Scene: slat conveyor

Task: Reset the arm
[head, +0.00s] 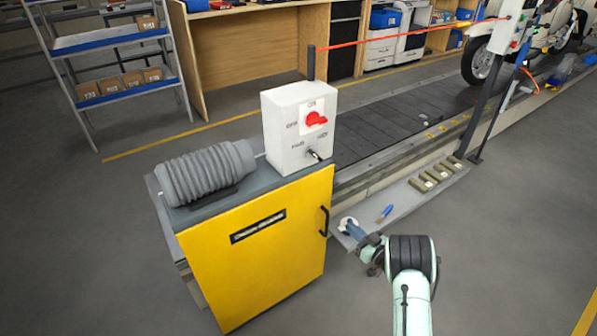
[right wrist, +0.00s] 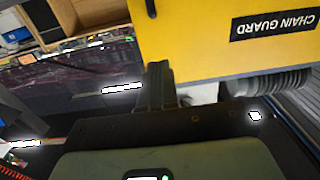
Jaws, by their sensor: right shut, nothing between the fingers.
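My right arm comes up from the bottom of the head view, right of the yellow cabinet. My right gripper (head: 366,249) is small and dark there, in front of the narrow grey ledge beside the conveyor, close to the cabinet's right side. In the right wrist view its dark fingers (right wrist: 160,84) are together, with nothing seen between them. They point toward the yellow cabinet front, which shows upside down with a "CHAIN GUARD" label (right wrist: 275,27). I cannot tell the exact gap to the cabinet. My left gripper is not in view.
The yellow cabinet (head: 265,265) carries a grey ribbed bellows (head: 205,172) and a white switch box (head: 298,130) with a red knob (head: 316,119). The slat conveyor (head: 390,125) runs behind. The ledge (head: 405,196) holds a blue-handled tool (head: 385,212) and several blocks. Right floor is open.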

